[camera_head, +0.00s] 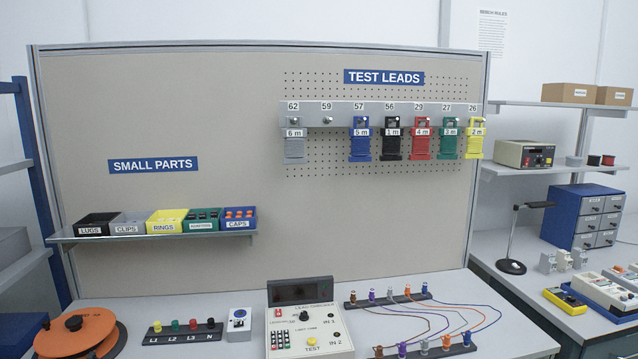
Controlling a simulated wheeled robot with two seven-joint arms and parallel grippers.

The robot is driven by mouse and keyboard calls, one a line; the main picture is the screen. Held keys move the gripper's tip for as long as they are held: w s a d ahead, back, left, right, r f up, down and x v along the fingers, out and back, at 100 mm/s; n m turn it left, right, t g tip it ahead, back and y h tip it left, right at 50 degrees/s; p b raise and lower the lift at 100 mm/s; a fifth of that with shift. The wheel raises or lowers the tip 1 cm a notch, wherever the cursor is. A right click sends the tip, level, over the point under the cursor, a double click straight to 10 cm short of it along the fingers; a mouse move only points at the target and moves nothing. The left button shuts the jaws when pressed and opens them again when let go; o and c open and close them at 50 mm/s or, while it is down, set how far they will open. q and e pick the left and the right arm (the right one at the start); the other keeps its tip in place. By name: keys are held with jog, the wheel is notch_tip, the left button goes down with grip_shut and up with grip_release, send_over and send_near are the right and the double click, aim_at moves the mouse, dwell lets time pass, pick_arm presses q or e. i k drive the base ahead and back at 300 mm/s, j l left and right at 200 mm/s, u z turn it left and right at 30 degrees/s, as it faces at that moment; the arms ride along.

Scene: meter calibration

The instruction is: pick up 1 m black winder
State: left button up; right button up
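The black winder (392,143) marked 1 m hangs on the test leads rail (345,115) under the number 56. The blue 5 m winder (361,144) hangs to its left and the red 4 m winder (422,144) to its right. A grey 6 m winder (294,147) hangs under 62. A green winder (448,144) and a yellow winder (475,144) marked 2 m hang further right. The peg (327,120) under 59 is empty. Neither of my grippers shows in the head view.
A shelf of small-parts bins (163,222) juts from the panel at left. The bench below holds an orange reel (73,333), a terminal strip (184,331), a lead tester (307,322) and wired terminal blocks (424,346). The panel face below the winders is clear.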

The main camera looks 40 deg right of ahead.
aim_at(391, 138)
jog(key=z, duration=1.85)
jog(key=i+l+z, duration=0.1)
jog(key=l, duration=0.25)
jog(key=i+l, duration=0.2)
jog(key=l, duration=0.15)
jog(key=i+l+z, duration=0.15)
jog(key=l, duration=0.2)
jog(key=i+l, duration=0.15)
jog(key=l, duration=0.15)
jog(key=z, duration=0.05)
